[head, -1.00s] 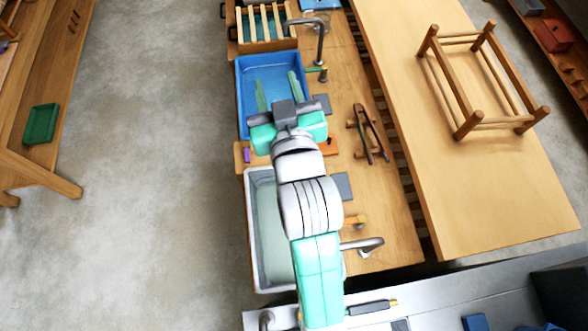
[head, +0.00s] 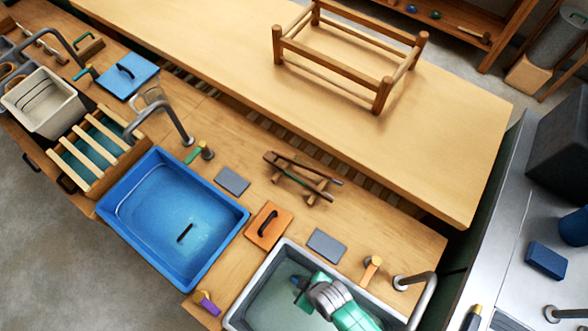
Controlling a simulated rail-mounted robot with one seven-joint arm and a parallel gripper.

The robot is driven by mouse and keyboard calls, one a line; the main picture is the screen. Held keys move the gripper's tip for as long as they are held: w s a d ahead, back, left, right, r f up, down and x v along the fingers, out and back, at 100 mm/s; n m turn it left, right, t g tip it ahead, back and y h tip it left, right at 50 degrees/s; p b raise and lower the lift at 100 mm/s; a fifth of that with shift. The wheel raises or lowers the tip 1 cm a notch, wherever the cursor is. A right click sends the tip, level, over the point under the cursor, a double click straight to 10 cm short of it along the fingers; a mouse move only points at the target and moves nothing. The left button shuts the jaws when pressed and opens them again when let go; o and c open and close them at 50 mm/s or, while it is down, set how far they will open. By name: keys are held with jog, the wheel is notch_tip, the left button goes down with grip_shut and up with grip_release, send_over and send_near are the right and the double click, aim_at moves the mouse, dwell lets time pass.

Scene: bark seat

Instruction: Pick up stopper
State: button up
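I cannot tell for certain which thing is the stopper. A small dark narrow piece (head: 185,232) is in the blue basin (head: 125,232), on its floor. A small purple piece with a yellowish end (head: 207,303) lies on the wooden counter between the two basins. My gripper (head: 297,282) is at the end of my green and white arm, over the grey-rimmed sink (head: 262,284) at the bottom. It is to the right of the blue basin, apart from both small pieces. Its fingers are too small and hidden to show whether they are open.
An orange board with a dark handle (head: 268,225) lies between the basins. Grey pads, a small wooden rack (head: 302,178) and curved taps (head: 168,118) stand along the counter. A slatted crate (head: 100,150) is left of the blue basin. A wooden frame (head: 350,55) stands on the table behind.

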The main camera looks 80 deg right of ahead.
aim_at(297, 282)
jog(key=x, duration=0.2)
jog(key=b+x, duration=0.1)
jog(key=x, duration=0.3)
jog(key=shift+w+d+r+b, duration=0.2)
jog(key=shift+w+d+b, duration=0.05)
jog(key=shift+d+b, duration=0.1)
grip_shut()
